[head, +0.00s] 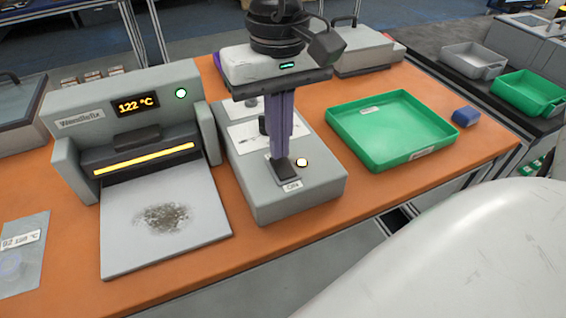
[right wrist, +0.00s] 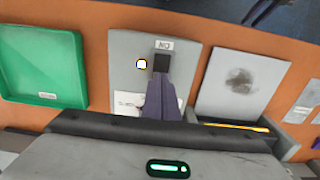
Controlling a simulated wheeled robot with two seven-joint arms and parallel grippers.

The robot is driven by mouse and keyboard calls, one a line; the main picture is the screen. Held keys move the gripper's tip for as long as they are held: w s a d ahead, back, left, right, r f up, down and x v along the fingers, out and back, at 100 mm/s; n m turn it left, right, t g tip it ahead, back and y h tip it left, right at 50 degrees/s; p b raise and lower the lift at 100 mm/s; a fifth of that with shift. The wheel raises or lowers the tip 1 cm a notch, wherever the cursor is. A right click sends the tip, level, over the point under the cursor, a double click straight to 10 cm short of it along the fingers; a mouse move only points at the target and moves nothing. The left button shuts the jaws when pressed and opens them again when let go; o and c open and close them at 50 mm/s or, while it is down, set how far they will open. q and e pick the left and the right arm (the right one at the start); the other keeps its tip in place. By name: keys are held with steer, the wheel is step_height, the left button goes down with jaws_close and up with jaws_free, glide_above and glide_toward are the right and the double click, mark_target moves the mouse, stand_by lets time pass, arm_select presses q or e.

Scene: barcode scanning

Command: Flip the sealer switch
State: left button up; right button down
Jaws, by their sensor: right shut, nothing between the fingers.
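The sealer (head: 70,115) stands at the left with an orange display reading 122 °C, a green light and a glowing yellow strip in its slot. The grey switch box (head: 260,207) is beside it. Its dark switch (head: 284,172) sits at the near end by an ON label (head: 292,185) and a lit lamp (head: 302,162). My right gripper (head: 280,153) points down with its purple fingers shut, right at the switch; contact is unclear. In the right wrist view the fingertips reach the dark switch (right wrist: 161,62), with the lamp (right wrist: 141,64) beside it. My left gripper is out of view.
A green tray (head: 335,139) lies right of the switch box, with a small blue block (head: 466,116) past it. A grey plate (head: 120,263) with a dark speckled patch lies before the sealer. A labelled pouch (head: 25,265) is at the far left. Grey boxes stand at the back.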

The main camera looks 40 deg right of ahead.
steer(key=shift+f+b, duration=0.5)
steer(key=shift+f, duration=0.1)
stand_by(0.3)
step_height(320, 180, up, 7)
steer(key=p, duration=0.5)
stand_by(0.7)
